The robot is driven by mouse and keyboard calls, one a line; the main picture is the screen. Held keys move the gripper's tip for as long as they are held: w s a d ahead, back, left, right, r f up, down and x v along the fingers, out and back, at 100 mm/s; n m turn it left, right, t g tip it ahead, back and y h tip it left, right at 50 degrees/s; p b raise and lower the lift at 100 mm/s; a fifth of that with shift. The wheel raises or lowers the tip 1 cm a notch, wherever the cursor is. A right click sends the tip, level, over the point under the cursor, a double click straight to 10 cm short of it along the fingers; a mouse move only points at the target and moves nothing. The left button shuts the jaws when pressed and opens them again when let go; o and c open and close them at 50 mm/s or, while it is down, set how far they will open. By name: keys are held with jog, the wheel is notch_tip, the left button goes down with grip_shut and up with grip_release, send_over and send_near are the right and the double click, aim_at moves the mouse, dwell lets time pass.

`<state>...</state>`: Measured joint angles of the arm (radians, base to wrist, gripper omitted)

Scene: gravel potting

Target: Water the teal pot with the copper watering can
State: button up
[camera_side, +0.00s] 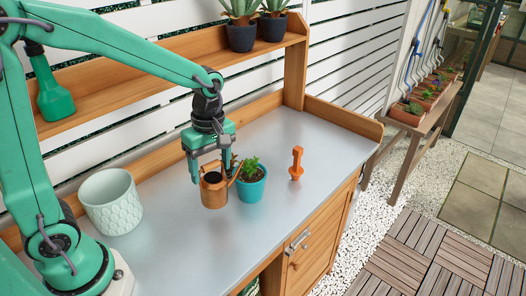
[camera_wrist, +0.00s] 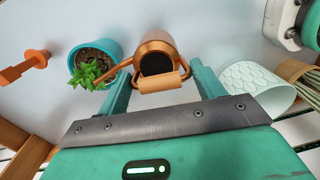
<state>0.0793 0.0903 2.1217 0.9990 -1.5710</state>
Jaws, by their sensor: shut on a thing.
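The copper watering can (camera_side: 213,190) hangs in my gripper (camera_side: 208,167), which is shut on its handle bar (camera_wrist: 162,83). In the wrist view the can's body (camera_wrist: 155,42) sits beyond the fingers with its dark opening facing the camera. In the side view it looks roughly upright; its height above the bench is hard to tell. The teal pot (camera_side: 252,190) stands upright just right of the can, with dark soil and a green plant (camera_side: 250,167). In the wrist view the can's spout reaches toward the teal pot (camera_wrist: 112,50), its tip by the plant's leaves. No water is visible.
An orange trowel-like tool (camera_side: 297,163) stands right of the teal pot on the grey bench (camera_side: 325,145). A large pale green patterned pot (camera_side: 111,202) stands at left. A wooden shelf (camera_side: 150,80) behind carries a green bottle (camera_side: 54,95) and dark potted succulents (camera_side: 242,36).

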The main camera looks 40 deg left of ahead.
jog(key=shift+f, duration=1.6)
jog(key=shift+w+r+g, duration=0.3)
jog(key=shift+r+g, duration=0.25)
jog(key=shift+g, duration=0.15)
jog(key=shift+w+r+g, duration=0.3)
jog(key=shift+r+g, duration=0.25)
jog(key=shift+g, duration=0.15)
jog(key=shift+w+r+g, duration=0.55)
jog(key=shift+r+g, duration=0.15)
jog(key=shift+g, duration=0.3)
jog(key=shift+w+r+y, duration=0.1)
jog(key=shift+w+y, duration=0.05)
jog(key=shift+y, duration=0.15)
jog(key=shift+w+d+r+g, duration=0.1)
jog(key=shift+w+r+g, duration=0.3)
jog(key=shift+g, duration=0.3)
jog(key=shift+w+d+r+g, duration=0.1)
jog(key=shift+w+r+g, duration=0.3)
jog(key=shift+g, duration=0.3)
jog(key=shift+w, duration=0.15)
jog(key=shift+f, duration=0.1)
